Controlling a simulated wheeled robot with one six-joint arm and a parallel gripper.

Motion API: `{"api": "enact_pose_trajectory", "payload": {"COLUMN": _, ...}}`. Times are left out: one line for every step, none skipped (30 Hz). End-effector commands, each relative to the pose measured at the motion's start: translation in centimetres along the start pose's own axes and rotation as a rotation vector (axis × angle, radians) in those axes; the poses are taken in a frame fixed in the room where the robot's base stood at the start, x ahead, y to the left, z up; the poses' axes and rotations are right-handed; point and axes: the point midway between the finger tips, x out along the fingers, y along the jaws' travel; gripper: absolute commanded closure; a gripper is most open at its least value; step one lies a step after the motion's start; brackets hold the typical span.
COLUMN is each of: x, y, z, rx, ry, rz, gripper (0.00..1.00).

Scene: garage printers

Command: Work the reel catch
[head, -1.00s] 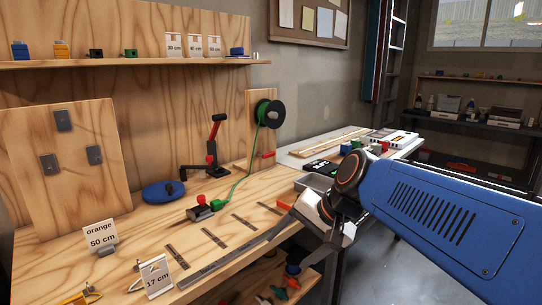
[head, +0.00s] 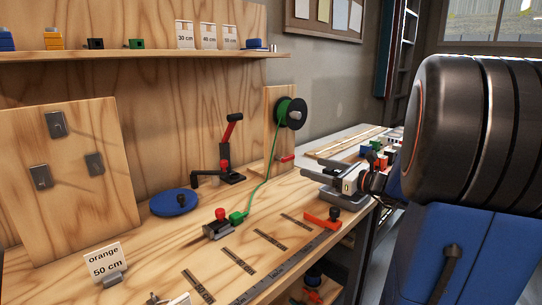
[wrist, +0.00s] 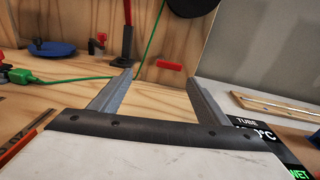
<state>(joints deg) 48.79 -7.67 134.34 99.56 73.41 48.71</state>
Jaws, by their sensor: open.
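The reel (head: 290,113) is a dark spool with green filament on an upright wooden board. The red catch (head: 287,158) sticks out low on that board. In the wrist view the red catch (wrist: 169,66) lies just beyond the gap between my fingertips, and the dark reel (wrist: 195,5) is cut off at the top. My gripper (head: 318,182) is open and empty, in front of the board and right of the catch in the head view. In the wrist view its two fingers (wrist: 160,77) point at the board. The catch appears apart from both fingers.
Green filament (head: 264,185) runs from the reel to a green block (head: 237,217) on the bench. A red-handled lever tool (head: 231,150) and a blue disc (head: 174,202) stand left of it. A red piece with a dark knob (head: 322,221) lies near the bench edge.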

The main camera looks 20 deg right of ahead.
Motion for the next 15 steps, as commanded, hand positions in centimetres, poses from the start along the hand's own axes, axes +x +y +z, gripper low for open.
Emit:
{"api": "enact_pose_trajectory", "payload": {"x": -0.2, "y": -0.8, "z": -0.4, "rx": 0.029, "ry": -0.015, "rz": -0.018, "gripper": 0.3}}
{"api": "enact_pose_trajectory", "payload": {"x": -0.3, "y": -1.2, "z": -0.4, "rx": 0.041, "ry": -0.024, "rz": -0.026, "gripper": 0.3}}
{"api": "enact_pose_trajectory", "payload": {"x": -0.4, "y": -1.5, "z": -0.5, "rx": 0.053, "ry": -0.033, "rz": -0.034, "gripper": 0.3}}
{"api": "enact_pose_trajectory", "payload": {"x": -0.4, "y": -1.7, "z": -0.5, "rx": 0.059, "ry": -0.037, "rz": -0.038, "gripper": 0.3}}
{"api": "enact_pose_trajectory", "payload": {"x": -0.4, "y": -1.8, "z": -0.5, "rx": 0.063, "ry": -0.04, "rz": -0.04, "gripper": 0.3}}
{"api": "enact_pose_trajectory", "payload": {"x": -0.3, "y": -1.9, "z": -0.5, "rx": 0.066, "ry": -0.043, "rz": -0.043, "gripper": 0.3}}
{"api": "enact_pose_trajectory", "payload": {"x": -0.2, "y": -1.9, "z": -0.5, "rx": 0.068, "ry": -0.044, "rz": -0.043, "gripper": 0.3}}
{"api": "enact_pose_trajectory", "payload": {"x": 0.0, "y": -1.9, "z": -0.5, "rx": 0.068, "ry": -0.044, "rz": -0.043, "gripper": 0.3}}
{"api": "enact_pose_trajectory", "payload": {"x": 0.2, "y": -1.9, "z": -0.5, "rx": 0.067, "ry": -0.044, "rz": -0.043, "gripper": 0.3}}
{"api": "enact_pose_trajectory", "payload": {"x": 0.5, "y": -1.9, "z": -0.5, "rx": 0.067, "ry": -0.043, "rz": -0.042, "gripper": 0.3}}
{"api": "enact_pose_trajectory", "payload": {"x": 0.8, "y": -1.9, "z": -0.5, "rx": 0.067, "ry": -0.043, "rz": -0.041, "gripper": 0.3}}
{"api": "enact_pose_trajectory", "payload": {"x": 1.3, "y": -1.9, "z": -0.5, "rx": 0.067, "ry": -0.043, "rz": -0.04, "gripper": 0.3}}
{"api": "enact_pose_trajectory", "payload": {"x": 1.6, "y": -1.9, "z": -0.5, "rx": 0.067, "ry": -0.043, "rz": -0.04, "gripper": 0.3}}
{"api": "enact_pose_trajectory", "payload": {"x": 2.0, "y": -1.9, "z": -0.4, "rx": 0.067, "ry": -0.043, "rz": -0.04, "gripper": 0.3}}
{"api": "enact_pose_trajectory", "payload": {"x": 2.6, "y": -1.9, "z": -0.4, "rx": 0.066, "ry": -0.042, "rz": -0.04, "gripper": 0.3}}
